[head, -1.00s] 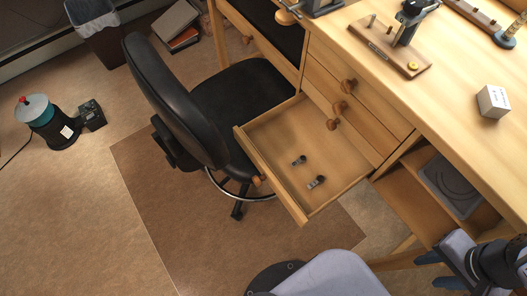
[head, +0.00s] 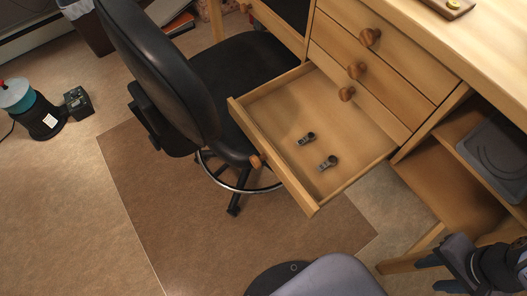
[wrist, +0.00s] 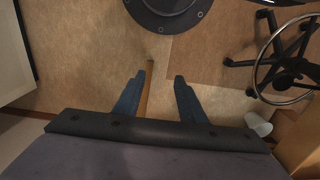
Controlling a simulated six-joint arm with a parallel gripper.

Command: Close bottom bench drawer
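The bottom bench drawer (head: 340,120) is pulled far out of the wooden bench in the head view. Its front panel (head: 280,165) faces lower left and carries a round wooden knob (head: 256,161). Two small dark metal parts lie inside it. My gripper (head: 432,274) is at the lower right of the head view, well apart from the drawer, with blue fingers pointing left. In the wrist view my gripper (wrist: 160,78) has its two fingers spread with nothing held. A wooden bar (wrist: 148,90) shows beyond and between them. The drawer is not visible in the wrist view.
A black office chair (head: 170,75) stands left of the drawer, its back close to the drawer front. Closed drawers (head: 375,75) sit above. An open shelf (head: 430,185) is to the right. Floor is clear at lower left.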

